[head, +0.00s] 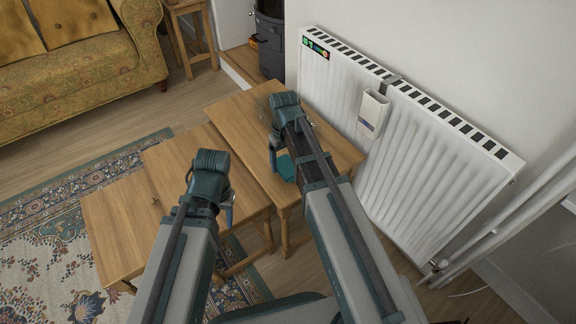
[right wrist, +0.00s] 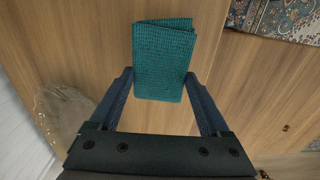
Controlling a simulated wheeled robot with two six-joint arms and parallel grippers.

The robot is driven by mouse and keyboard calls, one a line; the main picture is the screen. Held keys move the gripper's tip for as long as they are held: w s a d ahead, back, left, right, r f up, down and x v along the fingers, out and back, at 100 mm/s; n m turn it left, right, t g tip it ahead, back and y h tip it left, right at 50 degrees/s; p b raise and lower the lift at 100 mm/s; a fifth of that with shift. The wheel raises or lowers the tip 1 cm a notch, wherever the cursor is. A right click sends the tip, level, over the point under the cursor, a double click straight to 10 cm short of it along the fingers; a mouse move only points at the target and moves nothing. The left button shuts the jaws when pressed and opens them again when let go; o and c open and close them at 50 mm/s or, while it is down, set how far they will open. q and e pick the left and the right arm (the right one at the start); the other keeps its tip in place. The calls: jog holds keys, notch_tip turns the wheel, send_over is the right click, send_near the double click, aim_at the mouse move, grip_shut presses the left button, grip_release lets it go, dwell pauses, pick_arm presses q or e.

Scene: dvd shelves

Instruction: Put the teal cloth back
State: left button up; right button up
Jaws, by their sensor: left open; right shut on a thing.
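The teal cloth (right wrist: 163,58) is a folded, ribbed rectangle between the fingertips of my right gripper (right wrist: 160,82), which is shut on it. In the head view the cloth (head: 287,168) shows partly behind my right arm, over the tallest wooden table (head: 335,150). I cannot tell whether it touches the tabletop. My left gripper (head: 228,212) is open and empty, beside the lower wooden tables. Its fingers are mostly hidden by the wrist.
A clear, see-through object (right wrist: 65,115) stands near the right gripper. A lower table (head: 180,165) and the lowest one (head: 115,225) step down to the left. A white radiator (head: 420,150) stands close on the right. A patterned rug (head: 50,245) and sofa (head: 80,75) are left.

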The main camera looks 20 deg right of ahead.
aim_at(284, 162)
jog(key=shift+s+f+b, duration=0.1)
jog(key=shift+f+b, duration=1.6)
jog(key=shift+b, duration=0.05)
jog(key=shift+f, duration=0.1)
jog(key=shift+f, duration=0.15)
jog(key=o, duration=1)
jog(key=shift+b, duration=0.3)
notch_tip(284, 162, up, 13)
jog(key=p, duration=1.2)
jog(key=shift+f+p, duration=0.2)
jog(key=shift+p, duration=0.15)
